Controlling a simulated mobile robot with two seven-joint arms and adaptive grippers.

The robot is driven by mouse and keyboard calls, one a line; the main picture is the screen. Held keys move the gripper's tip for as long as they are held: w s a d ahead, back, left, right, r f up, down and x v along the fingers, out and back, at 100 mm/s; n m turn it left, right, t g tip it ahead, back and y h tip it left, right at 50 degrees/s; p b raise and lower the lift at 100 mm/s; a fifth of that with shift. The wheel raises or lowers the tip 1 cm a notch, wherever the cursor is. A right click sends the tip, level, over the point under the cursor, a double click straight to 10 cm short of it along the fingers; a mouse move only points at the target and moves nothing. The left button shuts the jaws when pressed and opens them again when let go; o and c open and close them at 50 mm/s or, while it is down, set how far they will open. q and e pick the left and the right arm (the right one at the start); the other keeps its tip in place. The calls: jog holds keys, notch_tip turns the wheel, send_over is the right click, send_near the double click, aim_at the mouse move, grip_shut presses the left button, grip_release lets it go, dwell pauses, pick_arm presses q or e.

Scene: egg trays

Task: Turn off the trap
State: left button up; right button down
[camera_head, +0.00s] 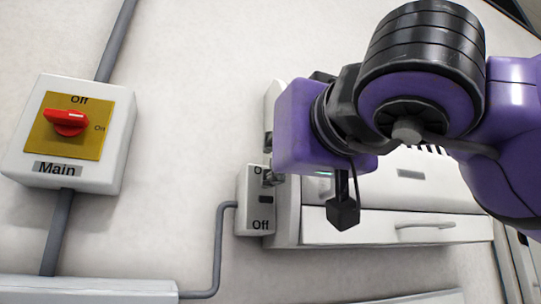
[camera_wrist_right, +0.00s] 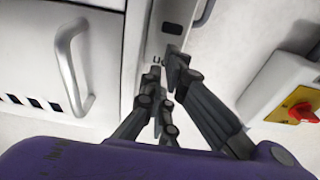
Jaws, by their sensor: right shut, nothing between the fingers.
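A small grey switch box (camera_head: 257,222) is on the wall beside a white cabinet-like unit (camera_head: 385,197). It has "Off" at its bottom, a partly covered label at its top and a dark switch piece (camera_head: 264,199) between. My right gripper (camera_head: 270,178) is shut and empty, its fingertips at the upper part of this box; contact cannot be told. In the right wrist view, the fingertips (camera_wrist_right: 172,68) are close together over the box (camera_wrist_right: 174,14), covering part of its face. My left gripper is not in view. No label names the trap.
A "Main" box (camera_head: 70,167) with a red knob (camera_head: 66,121) on a yellow plate is at the left; the knob's white mark faces right toward "On". The wall between the boxes is clear.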

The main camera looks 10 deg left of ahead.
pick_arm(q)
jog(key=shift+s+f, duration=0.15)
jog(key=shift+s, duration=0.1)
pick_arm(e)
jog(key=v, duration=1.2)
